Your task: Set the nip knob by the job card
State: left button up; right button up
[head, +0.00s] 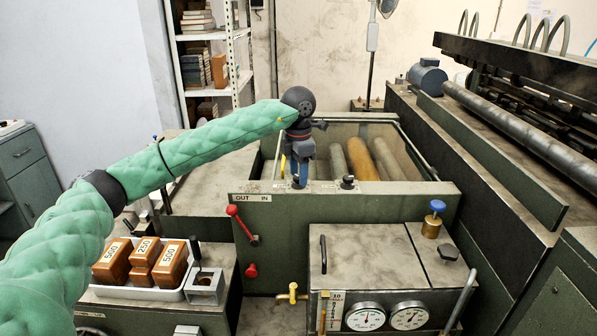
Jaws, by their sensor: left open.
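My left gripper (299,182) comes in from the left and points down at the top edge of the green front panel (400,205). It is open. Its fingers have blue parts and reach the panel's top, where a small plate is partly covered. Whether a knob stands between the fingers is hidden. A small black knob (348,182) stands just to the right on the same edge, apart from the gripper. An "OUT IN" label (252,198) is on the panel to the left. I cannot make out a job card. My right gripper is not in view.
Behind the panel is an open trough with rollers (362,160). A red-knobbed lever (242,222) sticks out left. A blue-topped brass fitting (434,218) and two gauges (366,317) are at right. A white tray (135,292) holds numbered brown weights (171,264) beneath my left arm.

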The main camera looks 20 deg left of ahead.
pick_arm(q)
notch_tip(320, 180, up, 6)
jog(key=shift+r+b, duration=0.1)
jog(key=shift+b, duration=0.85)
jog(key=shift+r, duration=0.8)
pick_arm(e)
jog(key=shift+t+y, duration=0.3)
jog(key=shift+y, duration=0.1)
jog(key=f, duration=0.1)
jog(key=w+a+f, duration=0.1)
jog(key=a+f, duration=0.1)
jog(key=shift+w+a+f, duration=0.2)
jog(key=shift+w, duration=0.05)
